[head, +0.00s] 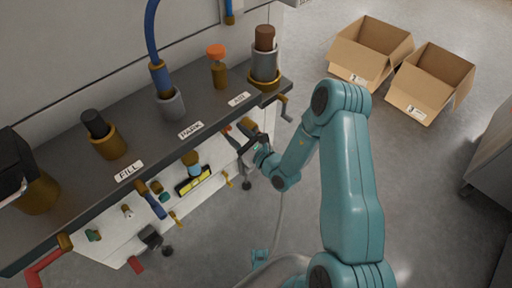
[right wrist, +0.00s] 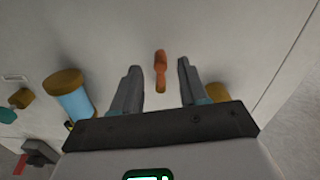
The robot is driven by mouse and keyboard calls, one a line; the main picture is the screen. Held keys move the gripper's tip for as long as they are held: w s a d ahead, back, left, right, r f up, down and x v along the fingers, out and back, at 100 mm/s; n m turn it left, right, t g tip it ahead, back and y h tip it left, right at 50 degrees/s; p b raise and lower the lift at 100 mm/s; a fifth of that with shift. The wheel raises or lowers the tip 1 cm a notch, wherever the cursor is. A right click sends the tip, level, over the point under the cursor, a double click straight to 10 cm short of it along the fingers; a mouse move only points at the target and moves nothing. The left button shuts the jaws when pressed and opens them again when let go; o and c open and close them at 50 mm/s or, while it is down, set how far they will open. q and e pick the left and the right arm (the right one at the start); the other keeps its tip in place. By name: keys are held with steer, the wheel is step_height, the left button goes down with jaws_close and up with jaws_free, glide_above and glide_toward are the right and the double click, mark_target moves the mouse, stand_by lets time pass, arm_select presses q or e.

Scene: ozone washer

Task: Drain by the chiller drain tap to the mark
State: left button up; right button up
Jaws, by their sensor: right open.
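An orange-red lever tap (right wrist: 160,70) sticks out of the pale front panel in the right wrist view. I see no label naming it as the chiller drain tap. My right gripper (right wrist: 155,90) is open, with one finger on each side of the lever and a gap to both. In the head view my right gripper (head: 244,138) is at the panel under the counter's right end, partly hiding the tap. A brass-capped cylinder with blue contents (right wrist: 76,97) is left of the gripper. No level mark on it is readable. My left gripper is not in view.
A blue-handled lever (head: 153,203) and a yellow-and-black gauge (head: 193,181) are lower left. Open cardboard boxes (head: 430,82) stand on the floor.

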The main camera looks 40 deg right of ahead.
steer(key=s+p, duration=0.1)
steer(key=s, duration=1.1)
steer(key=shift+d+p, duration=0.3)
steer(key=shift+d, duration=0.15)
